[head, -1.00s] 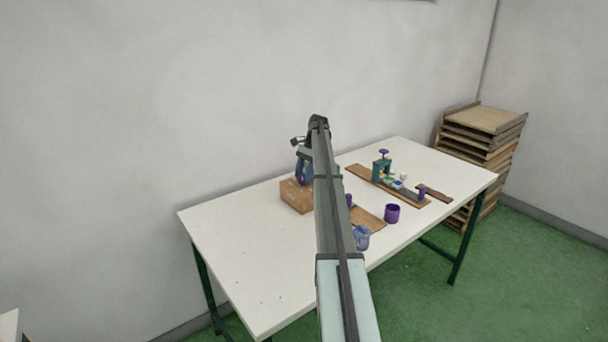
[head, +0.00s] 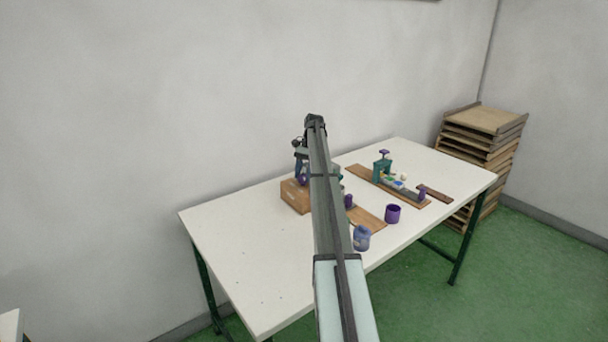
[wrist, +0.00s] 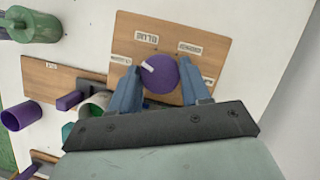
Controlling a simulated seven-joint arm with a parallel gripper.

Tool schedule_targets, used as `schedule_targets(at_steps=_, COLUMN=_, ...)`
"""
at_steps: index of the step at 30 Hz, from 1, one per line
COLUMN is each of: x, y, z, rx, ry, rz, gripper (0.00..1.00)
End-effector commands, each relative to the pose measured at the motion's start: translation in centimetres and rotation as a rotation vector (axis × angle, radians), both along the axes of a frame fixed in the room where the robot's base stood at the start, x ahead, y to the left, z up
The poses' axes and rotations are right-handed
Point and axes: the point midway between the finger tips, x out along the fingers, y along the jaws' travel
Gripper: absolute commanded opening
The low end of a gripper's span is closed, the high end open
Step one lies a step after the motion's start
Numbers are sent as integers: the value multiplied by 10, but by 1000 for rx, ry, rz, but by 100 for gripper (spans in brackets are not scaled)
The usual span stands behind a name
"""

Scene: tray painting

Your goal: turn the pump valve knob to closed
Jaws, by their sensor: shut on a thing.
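The pump valve knob (wrist: 160,76) is round and purple, with a white pointer mark toward its upper left in the wrist view. It sits on a wooden block (wrist: 136,25) with several small white labels around it; their words are too small to read surely. My gripper (wrist: 161,85) is shut on the knob, one blue finger on each side. In the head view the wooden block (head: 293,197) stands at the table's back left, with the knob (head: 302,180) partly showing under my gripper (head: 301,172). My arm hides the block's right side.
On the white table (head: 240,250), a purple cup (head: 393,214) and a bluish jar (head: 362,238) stand right of my arm. A teal press (head: 382,168) stands on a plank behind them. The table's left front is clear. Stacked trays (head: 480,145) stand beyond the table.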

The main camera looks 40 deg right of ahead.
Motion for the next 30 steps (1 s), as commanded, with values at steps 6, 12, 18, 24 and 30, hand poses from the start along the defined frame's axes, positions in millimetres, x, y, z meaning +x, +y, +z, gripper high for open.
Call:
schedule_targets(at_steps=6, x=0, y=-1, z=-1, rx=-3, ry=0, rz=-3, gripper=57)
schedule_targets(at_steps=12, x=0, y=-1, z=-1, rx=-2, ry=0, rz=-4, gripper=57)
schedule_targets(at_steps=18, x=-1, y=0, z=0, rx=0, ry=1, rz=-59, gripper=57)
schedule_targets(at_steps=24, x=-3, y=0, z=0, rx=2, ry=3, rz=-212, gripper=57)
schedule_targets(at_steps=30, x=-4, y=0, z=0, rx=3, ry=2, rz=-393, gripper=57)
